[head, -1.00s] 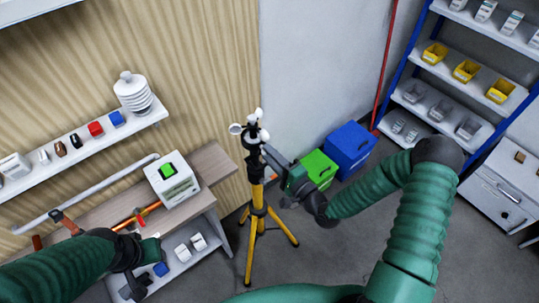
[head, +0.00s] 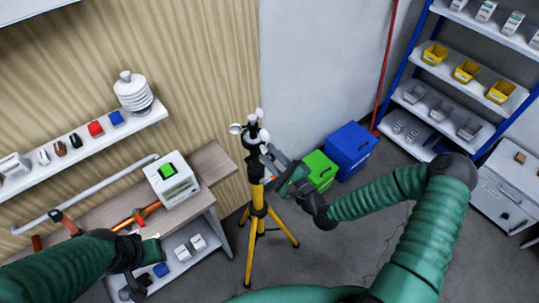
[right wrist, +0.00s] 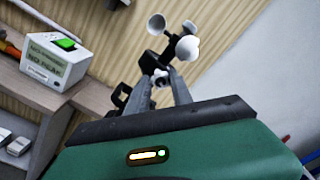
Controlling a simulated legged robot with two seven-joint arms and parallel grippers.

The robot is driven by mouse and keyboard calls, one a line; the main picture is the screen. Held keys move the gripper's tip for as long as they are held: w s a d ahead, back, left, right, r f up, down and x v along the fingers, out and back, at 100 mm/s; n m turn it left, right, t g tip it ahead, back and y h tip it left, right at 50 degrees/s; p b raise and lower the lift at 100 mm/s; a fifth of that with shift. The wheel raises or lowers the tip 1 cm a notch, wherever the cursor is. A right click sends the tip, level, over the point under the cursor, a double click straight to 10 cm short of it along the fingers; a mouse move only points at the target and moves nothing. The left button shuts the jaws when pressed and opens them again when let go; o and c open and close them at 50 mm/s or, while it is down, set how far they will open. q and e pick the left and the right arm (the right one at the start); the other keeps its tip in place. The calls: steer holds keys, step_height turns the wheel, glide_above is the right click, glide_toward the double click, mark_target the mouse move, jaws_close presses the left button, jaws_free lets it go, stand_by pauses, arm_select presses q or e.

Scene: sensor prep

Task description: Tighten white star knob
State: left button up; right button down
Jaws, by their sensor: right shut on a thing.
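The white star knob (right wrist: 161,79) shows small and pale between my right fingertips in the right wrist view, below the cups of the wind sensor (right wrist: 157,58). My right gripper (right wrist: 163,78) is shut on it. In the head view the wind sensor (head: 252,131) stands upright on a yellow tripod (head: 257,205). There my right gripper (head: 267,151) reaches in from the right to the sensor's mount, and the knob cannot be made out. My left gripper (head: 137,284) is low at the left, beside the bench; its jaw opening is unclear.
A white shelf (head: 85,150) with small parts is on the wall. Green (head: 319,171) and blue (head: 351,149) bins stand behind my right gripper.

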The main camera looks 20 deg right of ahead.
steer(key=shift+s+f, duration=0.15)
steer(key=shift+f, duration=0.2)
steer(key=c, duration=1.3)
jaws_free()
steer(key=shift+o, duration=0.9)
steer(key=shift+d, duration=0.15)
steer(key=shift+d+r, duration=0.1)
steer(key=shift+r, duration=0.05)
steer(key=p+v, duration=0.1)
steer(key=v, duration=1.5)
steer(key=shift+s+d, duration=0.2)
steer(key=shift+s, duration=0.15)
